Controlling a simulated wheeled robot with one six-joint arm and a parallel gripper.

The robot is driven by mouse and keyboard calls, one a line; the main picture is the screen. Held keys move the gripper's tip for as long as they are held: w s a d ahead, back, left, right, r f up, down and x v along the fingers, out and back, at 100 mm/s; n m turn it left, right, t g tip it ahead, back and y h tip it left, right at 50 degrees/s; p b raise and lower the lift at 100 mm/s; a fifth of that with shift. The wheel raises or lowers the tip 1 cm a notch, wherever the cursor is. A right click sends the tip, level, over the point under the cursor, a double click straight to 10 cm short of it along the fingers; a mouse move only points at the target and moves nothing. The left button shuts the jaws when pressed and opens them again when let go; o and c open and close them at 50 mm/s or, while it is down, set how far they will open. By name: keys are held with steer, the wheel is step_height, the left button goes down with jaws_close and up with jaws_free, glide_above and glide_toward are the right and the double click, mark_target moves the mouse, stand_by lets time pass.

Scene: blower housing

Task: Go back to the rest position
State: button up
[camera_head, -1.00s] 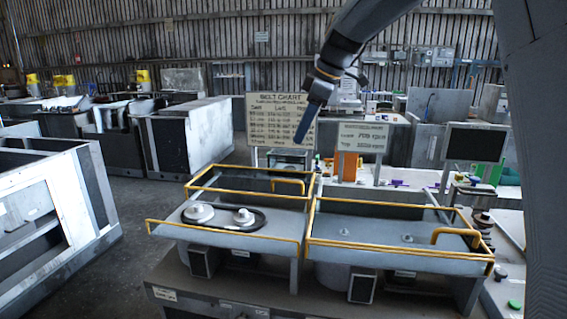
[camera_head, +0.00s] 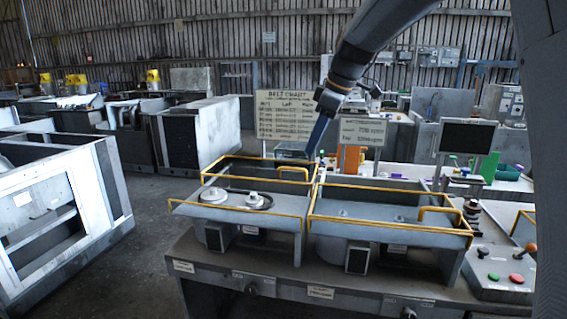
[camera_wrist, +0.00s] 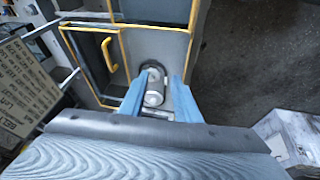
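My gripper (camera_head: 318,135) hangs in the air above the back edge of the two blower housings, fingers pointing down. In the wrist view, my gripper (camera_wrist: 158,100) shows two blue fingers spread apart with nothing between them; the pulleys appear in the gap, well below. The left housing (camera_head: 235,221) has a yellow-framed guard standing open at its back. Two pale pulleys (camera_head: 214,194) with a dark belt (camera_head: 236,206) around them sit on it. The right housing (camera_head: 360,228) has a bare top with small shafts.
The belt chart (camera_head: 285,116) and a second sign (camera_head: 362,132) stand behind the housings. A dark monitor (camera_head: 467,137) and a control panel with buttons (camera_head: 516,278) are at the right. Metal cabinets (camera_head: 70,215) stand at the left, with open floor (camera_head: 150,250) between.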

steer(key=s+d+f+m+h, duration=0.1)
steer(key=s+d+f+m, duration=0.35)
steer(key=s+f, duration=0.4)
steer(key=s+d+f+m+h, duration=0.1)
steer(key=s+d+f+m, duration=0.3)
steer(key=s+f, duration=0.5)
steer(key=s+d+f+m+h, duration=0.1)
steer(key=s+d+f+m, duration=0.2)
steer(key=s+f+m, duration=0.6)
step_height(320, 180, down, 9)
steer(key=s+n+g+b, duration=0.2)
steer(key=n+b, duration=0.1)
steer(key=b, duration=0.7)
steer(key=shift+s, duration=0.35)
